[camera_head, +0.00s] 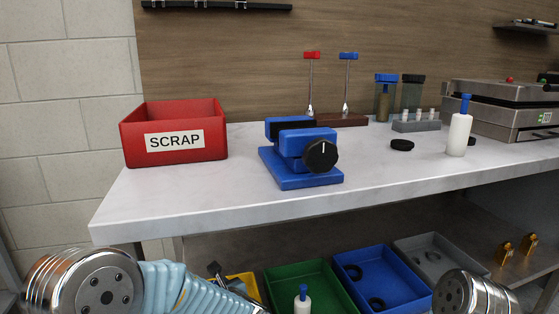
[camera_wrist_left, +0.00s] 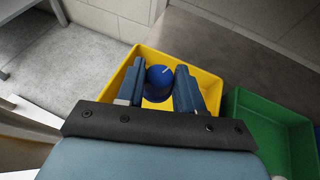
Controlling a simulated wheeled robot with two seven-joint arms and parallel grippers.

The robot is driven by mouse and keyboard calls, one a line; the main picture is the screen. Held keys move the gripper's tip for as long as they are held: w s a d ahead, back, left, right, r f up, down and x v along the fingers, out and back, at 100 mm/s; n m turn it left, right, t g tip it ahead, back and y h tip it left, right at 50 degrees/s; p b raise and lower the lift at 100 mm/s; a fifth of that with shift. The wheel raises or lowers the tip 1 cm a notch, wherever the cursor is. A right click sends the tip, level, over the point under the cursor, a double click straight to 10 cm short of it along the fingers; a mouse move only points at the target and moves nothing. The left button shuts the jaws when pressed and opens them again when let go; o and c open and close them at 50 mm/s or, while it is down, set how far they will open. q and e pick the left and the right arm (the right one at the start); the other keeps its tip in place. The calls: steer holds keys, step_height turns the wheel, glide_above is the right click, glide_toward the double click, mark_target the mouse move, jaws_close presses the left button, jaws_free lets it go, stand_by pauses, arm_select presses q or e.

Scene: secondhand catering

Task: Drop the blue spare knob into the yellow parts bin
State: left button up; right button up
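The blue spare knob (camera_wrist_left: 159,76), round with a white line on top, sits between the two fingers of my left gripper (camera_wrist_left: 161,72) in the left wrist view. The fingers appear to touch its sides, so the gripper looks shut on it. The yellow parts bin (camera_wrist_left: 208,81) lies below and behind the fingers, with the knob seen over its inside. In the head view only part of the yellow bin (camera_head: 248,285) shows, behind my left arm at the bottom. The knob is hidden there. My right gripper is out of view.
Beside the yellow bin on the lower shelf stand a green bin (camera_head: 300,276), a blue bin (camera_head: 375,260) and a grey bin (camera_head: 432,250). Above, the worktop (camera_head: 225,195) carries a red SCRAP bin (camera_head: 172,133) and a blue device with a black knob (camera_head: 320,156).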

arm_select(q)
steer(key=o, duration=0.4)
steer(key=shift+o, duration=0.2)
steer(key=v, duration=1.4)
steer(key=shift+d+f, duration=0.15)
steer(key=shift+f, duration=0.05)
